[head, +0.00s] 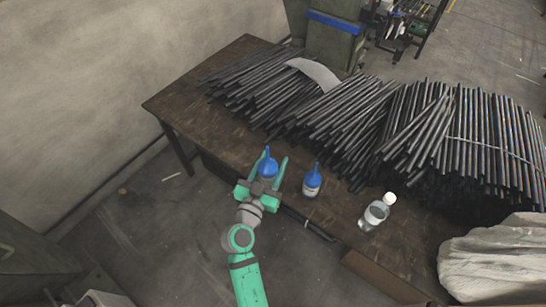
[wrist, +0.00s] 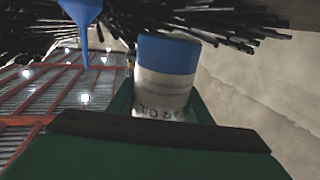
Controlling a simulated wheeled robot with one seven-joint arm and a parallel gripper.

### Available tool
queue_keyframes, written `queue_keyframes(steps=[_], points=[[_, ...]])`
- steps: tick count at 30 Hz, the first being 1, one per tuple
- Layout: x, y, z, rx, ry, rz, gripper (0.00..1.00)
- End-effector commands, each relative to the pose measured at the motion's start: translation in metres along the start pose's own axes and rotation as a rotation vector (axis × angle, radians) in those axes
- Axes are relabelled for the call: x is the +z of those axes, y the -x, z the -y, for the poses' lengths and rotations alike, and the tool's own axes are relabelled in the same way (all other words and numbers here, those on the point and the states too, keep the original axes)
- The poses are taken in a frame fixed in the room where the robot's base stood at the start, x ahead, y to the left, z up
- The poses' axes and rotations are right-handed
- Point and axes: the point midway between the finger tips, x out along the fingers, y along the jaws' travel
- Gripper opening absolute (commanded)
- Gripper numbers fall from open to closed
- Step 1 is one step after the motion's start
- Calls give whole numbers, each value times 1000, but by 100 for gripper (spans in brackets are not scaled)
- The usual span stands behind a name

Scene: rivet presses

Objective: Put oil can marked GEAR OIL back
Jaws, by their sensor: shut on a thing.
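A blue-topped oil can (head: 268,168) with a pointed spout stands between the green fingers of my gripper (head: 274,158), which is shut on it at the table's near edge. In the wrist view this can (wrist: 166,78) shows a blue band and a white label with letters that partly read OIL; the rest of the word is hidden by the gripper. I cannot tell whether its base touches the table. A second blue-spouted can (head: 312,182) stands upright just to the right; a blue spout (wrist: 82,12) shows at the wrist view's upper left.
The brown table (head: 190,105) carries a long heap of dark metal rods (head: 340,120) behind the cans. A clear bottle with a white cap (head: 375,214) stands farther right. A grey-white cloth (head: 495,260) lies at lower right. The table's left end is bare.

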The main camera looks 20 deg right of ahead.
Motion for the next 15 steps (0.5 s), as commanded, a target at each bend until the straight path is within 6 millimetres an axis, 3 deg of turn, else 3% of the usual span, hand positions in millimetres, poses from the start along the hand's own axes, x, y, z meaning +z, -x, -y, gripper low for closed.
queue_keyframes(steps=[11,15], points=[[33,-79,15,2,1,-1,16],[58,-98,19,1,3,1,16]])
